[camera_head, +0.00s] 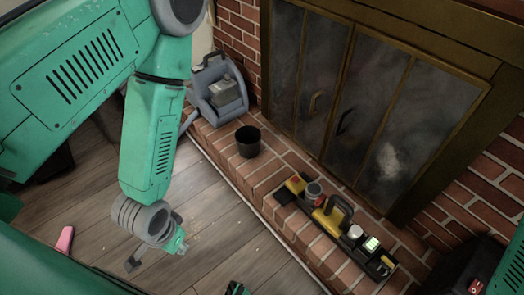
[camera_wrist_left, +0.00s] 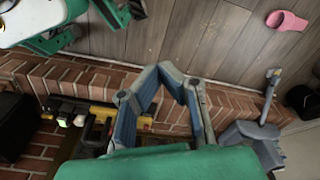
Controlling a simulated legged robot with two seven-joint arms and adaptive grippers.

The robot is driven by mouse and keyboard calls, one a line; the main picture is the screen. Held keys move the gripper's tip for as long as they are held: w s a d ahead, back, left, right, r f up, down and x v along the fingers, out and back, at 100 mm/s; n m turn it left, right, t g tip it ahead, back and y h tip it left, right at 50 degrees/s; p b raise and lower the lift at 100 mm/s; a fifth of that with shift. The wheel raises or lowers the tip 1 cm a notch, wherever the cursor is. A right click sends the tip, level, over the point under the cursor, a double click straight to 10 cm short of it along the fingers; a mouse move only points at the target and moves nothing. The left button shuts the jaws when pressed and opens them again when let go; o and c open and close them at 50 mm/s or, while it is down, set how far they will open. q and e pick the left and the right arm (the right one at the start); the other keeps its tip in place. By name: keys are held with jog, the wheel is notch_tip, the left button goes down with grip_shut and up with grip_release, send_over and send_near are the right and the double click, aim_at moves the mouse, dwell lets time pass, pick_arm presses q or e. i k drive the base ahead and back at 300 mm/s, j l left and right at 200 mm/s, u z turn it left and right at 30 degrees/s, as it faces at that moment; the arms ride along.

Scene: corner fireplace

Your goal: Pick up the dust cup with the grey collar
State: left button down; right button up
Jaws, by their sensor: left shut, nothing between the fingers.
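A short cup with a grey collar (camera_head: 314,189) stands in a black and yellow caddy (camera_head: 289,197) on the brick hearth in the head view. I take it for the dust cup; its lower part is hidden by the caddy. In the left wrist view the caddy lies at the lower left, and I cannot make out the cup there. My left gripper (camera_head: 172,247) is over the wooden floor, left of the hearth and well apart from the cup. In the wrist view its fingers (camera_wrist_left: 160,72) come together, empty. A small part of my right gripper (camera_head: 236,288) shows at the bottom edge.
A black bucket (camera_head: 248,141) stands on the hearth, with a grey-blue machine (camera_head: 221,92) behind it. A yellow-handled tool (camera_head: 332,215) and other items fill the caddy. A pink scoop (camera_head: 65,239) lies on the floor. Fireplace doors (camera_head: 345,100) stand behind the hearth.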

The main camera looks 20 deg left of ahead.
aim_at(313, 191)
jog(key=i+j+z, duration=0.25)
jog(key=j+z, duration=0.25)
jog(key=j, duration=0.15)
jog(key=i+j+z, duration=0.25)
jog(key=j, duration=0.15)
jog(key=j+z, duration=0.25)
jog(key=j, duration=0.1)
